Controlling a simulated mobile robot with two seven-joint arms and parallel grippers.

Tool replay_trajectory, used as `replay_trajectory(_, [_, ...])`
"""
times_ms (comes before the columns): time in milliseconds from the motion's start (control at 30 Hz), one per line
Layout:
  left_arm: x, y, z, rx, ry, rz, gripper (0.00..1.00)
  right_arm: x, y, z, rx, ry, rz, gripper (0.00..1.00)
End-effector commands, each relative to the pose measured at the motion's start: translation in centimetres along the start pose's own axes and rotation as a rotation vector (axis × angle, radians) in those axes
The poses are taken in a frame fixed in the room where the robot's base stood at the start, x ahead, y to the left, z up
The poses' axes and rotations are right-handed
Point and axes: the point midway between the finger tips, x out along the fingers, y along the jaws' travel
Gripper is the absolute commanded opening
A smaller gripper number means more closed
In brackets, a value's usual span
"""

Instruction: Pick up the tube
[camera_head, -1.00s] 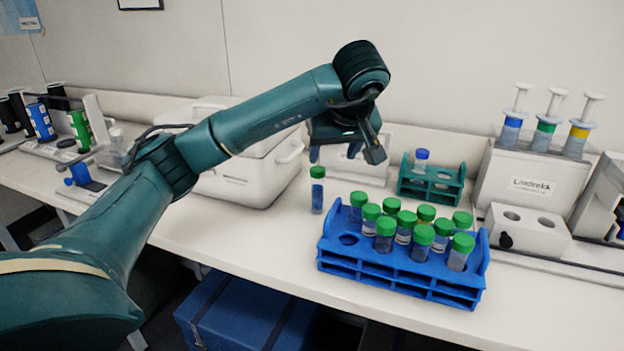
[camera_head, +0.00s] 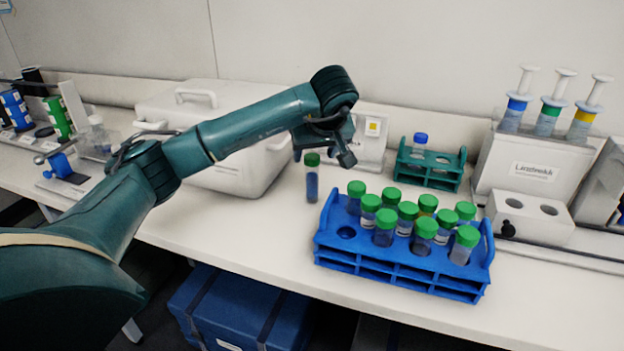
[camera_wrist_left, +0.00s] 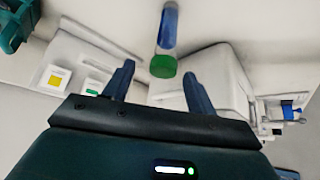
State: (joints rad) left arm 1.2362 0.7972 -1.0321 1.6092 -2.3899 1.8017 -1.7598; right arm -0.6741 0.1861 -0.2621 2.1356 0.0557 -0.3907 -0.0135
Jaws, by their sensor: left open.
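A tube with a green cap and blue contents (camera_head: 312,184) stands upright on the white bench, left of the blue rack. My left gripper (camera_head: 322,153) is open and empty, pointing down beside the tube's cap in the head view. In the left wrist view the tube (camera_wrist_left: 167,30) lies ahead, its green cap lined up with the gap between the two open fingers (camera_wrist_left: 158,72). The fingers do not visibly touch it. My right gripper is not in view.
Behind are a teal rack (camera_head: 430,183) with a blue-capped tube, a white box (camera_head: 235,175) and a white device with a yellow panel (camera_head: 360,155).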

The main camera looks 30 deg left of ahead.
Motion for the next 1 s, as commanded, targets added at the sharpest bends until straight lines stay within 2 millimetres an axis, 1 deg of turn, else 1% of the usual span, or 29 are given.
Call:
replay_trajectory(100, [1.9, -0.4, 0.1, 0.000, -0.004, -0.004, 0.57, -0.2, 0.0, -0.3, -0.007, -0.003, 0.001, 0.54])
replay_trajectory(200, [3.3, -0.4, 0.1, 0.000, -0.003, -0.002, 0.57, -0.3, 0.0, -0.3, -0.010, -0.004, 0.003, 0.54])
replay_trajectory(267, [3.9, -0.4, 0.1, 0.000, -0.002, -0.002, 0.57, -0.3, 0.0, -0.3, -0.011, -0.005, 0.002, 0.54])
replay_trajectory(400, [4.5, -0.4, 0.1, 0.001, -0.001, 0.000, 0.57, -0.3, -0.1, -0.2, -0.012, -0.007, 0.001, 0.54])
replay_trajectory(567, [4.5, -0.4, 0.1, 0.001, -0.001, 0.001, 0.57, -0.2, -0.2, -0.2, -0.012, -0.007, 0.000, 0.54])
replay_trajectory(1000, [4.4, -0.4, 0.1, 0.001, -0.001, 0.001, 0.21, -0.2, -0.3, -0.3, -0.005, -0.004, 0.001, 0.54])
